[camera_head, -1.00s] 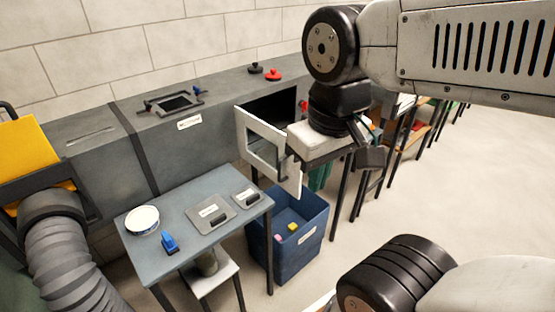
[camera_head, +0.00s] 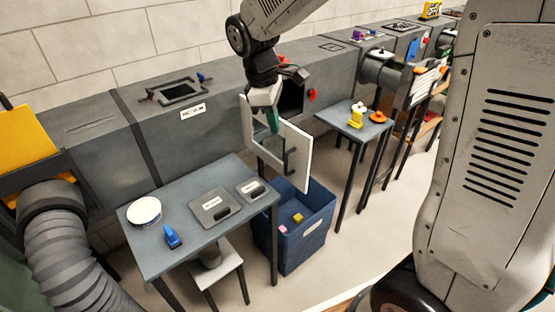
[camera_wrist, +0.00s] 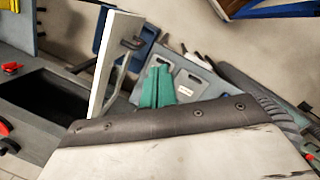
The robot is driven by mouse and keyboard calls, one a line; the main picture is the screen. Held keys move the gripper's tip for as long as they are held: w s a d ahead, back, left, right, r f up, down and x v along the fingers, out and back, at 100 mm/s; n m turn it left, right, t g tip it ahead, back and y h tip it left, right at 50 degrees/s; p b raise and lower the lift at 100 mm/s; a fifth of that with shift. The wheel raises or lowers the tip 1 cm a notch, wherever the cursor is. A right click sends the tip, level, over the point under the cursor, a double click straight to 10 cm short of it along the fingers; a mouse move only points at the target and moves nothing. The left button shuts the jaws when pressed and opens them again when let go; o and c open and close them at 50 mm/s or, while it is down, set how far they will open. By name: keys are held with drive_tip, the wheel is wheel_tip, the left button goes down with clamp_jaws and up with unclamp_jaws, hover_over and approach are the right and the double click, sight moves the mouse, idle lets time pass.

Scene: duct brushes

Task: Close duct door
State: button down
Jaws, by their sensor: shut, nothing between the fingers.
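The duct door (camera_head: 301,158) is a pale panel with a window-like cut-out and a dark handle (camera_head: 291,160). It stands open, jutting out from the grey duct beside the dark opening (camera_head: 291,97). My gripper (camera_head: 273,127) is shut and empty, its green fingers pointing down by the door's upper part and covering some of it. In the wrist view the green fingers (camera_wrist: 158,88) are close together. There the door (camera_wrist: 117,62) is seen nearly edge-on, between the fingers and the dark opening (camera_wrist: 45,97). Whether the fingers touch the door cannot be told.
A blue bin (camera_head: 300,238) with small blocks stands below the door. A grey table (camera_head: 180,210) with a bowl, a blue item and two plates is at the left. A smaller table (camera_head: 350,122) stands to the right. Red knobs (camera_head: 311,95) sit by the opening.

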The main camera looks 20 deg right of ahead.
drive_tip(key=w+a+f+n, duration=0.3)
drive_tip(key=w+f, duration=0.3)
drive_tip(key=f, duration=0.1)
drive_tip(key=s+d+f, duration=0.1)
drive_tip(key=d+f, duration=0.4)
drive_tip(key=f, duration=0.4)
drive_tip(key=shift+d+f+n+h, duration=0.3)
drive_tip(key=shift+d+f, duration=0.1)
